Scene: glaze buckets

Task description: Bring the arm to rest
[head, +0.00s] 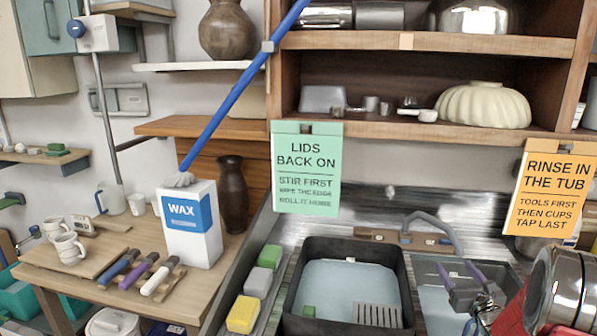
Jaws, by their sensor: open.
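My gripper (457,272) is at the lower right of the head view, with its dark fingers apart and nothing visible between them. It appears in front of the right-hand basin (430,300) and below the grey tap (437,226). My arm's silver and red links fill the lower right corner. They hide part of the sink area behind them. I cannot tell the gripper's exact height above the basin.
A black tub (293,300) of pale water stands left of the gripper, with sponges (243,314) beside it. A wooden table (60,277) holds a wax box (190,240), cups and tools. An orange sign (553,195) hangs above my arm; a green sign (306,168) hangs farther left.

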